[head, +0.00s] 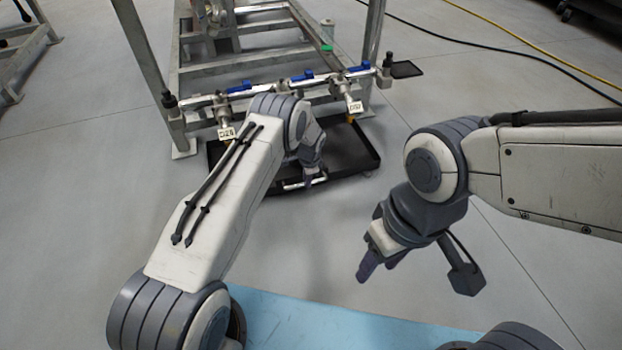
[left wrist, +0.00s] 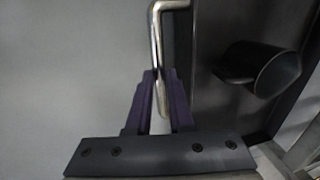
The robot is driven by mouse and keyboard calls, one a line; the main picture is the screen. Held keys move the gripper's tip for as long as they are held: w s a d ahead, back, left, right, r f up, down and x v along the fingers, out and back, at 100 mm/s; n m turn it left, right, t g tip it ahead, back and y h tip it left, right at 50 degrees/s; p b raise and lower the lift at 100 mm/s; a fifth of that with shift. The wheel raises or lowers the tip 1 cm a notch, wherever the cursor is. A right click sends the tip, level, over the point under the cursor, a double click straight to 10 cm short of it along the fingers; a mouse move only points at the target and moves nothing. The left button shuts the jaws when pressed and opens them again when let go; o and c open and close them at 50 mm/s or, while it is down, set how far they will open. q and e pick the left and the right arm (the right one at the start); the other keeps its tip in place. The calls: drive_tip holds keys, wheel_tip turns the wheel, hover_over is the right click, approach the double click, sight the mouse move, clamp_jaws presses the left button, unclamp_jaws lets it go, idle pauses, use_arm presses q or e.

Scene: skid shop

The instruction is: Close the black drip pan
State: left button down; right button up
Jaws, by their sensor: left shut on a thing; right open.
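The black drip pan (head: 347,150) is a shallow tray low under the front of the metal skid frame, sticking out toward me. A silver bar handle (head: 304,182) is on its near side. My left gripper (head: 313,175) is at this handle. In the left wrist view the purple fingers (left wrist: 160,105) are on either side of the silver handle (left wrist: 156,50), shut on it. The pan's dark wall (left wrist: 208,60) shows beside it there. My left arm hides part of the pan in the head view. My right gripper (head: 376,268) is open and empty above the floor at the right.
The skid's pipe with blue-handled valves (head: 302,76) and hanging tags runs above the pan. Upright posts (head: 148,70) stand at both sides. A black cylindrical part (left wrist: 258,66) is close to my left fingers. A blue mat (head: 330,322) lies near me. Cables (head: 520,45) cross the floor behind.

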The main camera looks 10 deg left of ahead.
use_arm(q)
drive_tip(key=shift+w+a+r, duration=0.15)
drive_tip(key=shift+w+a, duration=0.1)
drive_tip(key=shift+w, duration=0.15)
drive_tip(key=c, duration=0.8)
unclamp_jaws()
drive_tip(key=shift+c, duration=0.2)
drive_tip(key=shift+o, duration=0.2)
drive_tip(key=shift+d, duration=0.1)
drive_tip(key=shift+s+d, duration=0.1)
wheel_tip(320, 180, up, 10)
drive_tip(key=s+p, duration=0.1)
drive_tip(key=p, duration=0.5)
drive_tip(key=shift+s+d, duration=0.35)
drive_tip(key=shift+d, duration=0.1)
drive_tip(key=shift+r, duration=0.15)
